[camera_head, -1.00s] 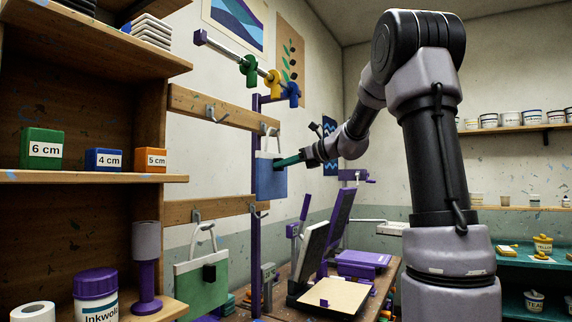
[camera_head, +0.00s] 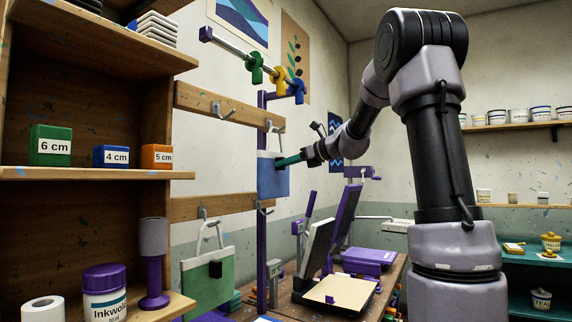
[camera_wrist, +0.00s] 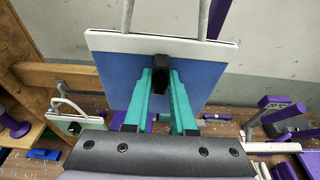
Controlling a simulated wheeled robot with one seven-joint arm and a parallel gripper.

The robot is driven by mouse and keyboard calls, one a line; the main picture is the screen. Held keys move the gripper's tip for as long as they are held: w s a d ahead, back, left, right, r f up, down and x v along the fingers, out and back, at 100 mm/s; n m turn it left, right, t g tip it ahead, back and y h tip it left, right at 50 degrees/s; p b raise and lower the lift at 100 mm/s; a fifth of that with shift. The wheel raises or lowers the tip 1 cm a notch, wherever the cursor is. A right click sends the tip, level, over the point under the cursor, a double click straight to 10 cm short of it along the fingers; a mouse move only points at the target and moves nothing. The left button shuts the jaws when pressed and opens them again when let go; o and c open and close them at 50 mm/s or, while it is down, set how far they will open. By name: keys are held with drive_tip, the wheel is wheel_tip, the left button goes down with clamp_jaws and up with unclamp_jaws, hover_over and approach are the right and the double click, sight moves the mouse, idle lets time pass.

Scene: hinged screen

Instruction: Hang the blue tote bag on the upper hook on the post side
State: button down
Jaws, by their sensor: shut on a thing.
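The blue tote bag (camera_head: 273,180) hangs upright in front of the purple post (camera_head: 262,238), at the post end of the upper wooden rail (camera_head: 225,105). My gripper (camera_head: 278,162) is shut on the bag's dark tab from the right; in the wrist view the teal fingers (camera_wrist: 161,75) close on that tab and the blue panel (camera_wrist: 120,72) fills the middle. The bag's grey handle rises close to the upper post-side hook (camera_head: 280,128). I cannot tell whether the handle is over the hook. In the wrist view the handle's top is out of frame.
A green bag (camera_head: 208,285) hangs on the lower rail (camera_head: 225,205) at left. The other upper hook (camera_head: 222,112) is empty. A bar with coloured knobs (camera_head: 255,68) projects above. A wooden shelf unit (camera_head: 85,173) stands at left, and the press (camera_head: 335,285) sits below right.

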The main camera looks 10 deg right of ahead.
drive_tip(key=shift+f, duration=0.2)
drive_tip(key=c, duration=0.7)
unclamp_jaws()
drive_tip(key=shift+o, duration=0.2)
drive_tip(key=v, duration=0.8)
idle(0.9)
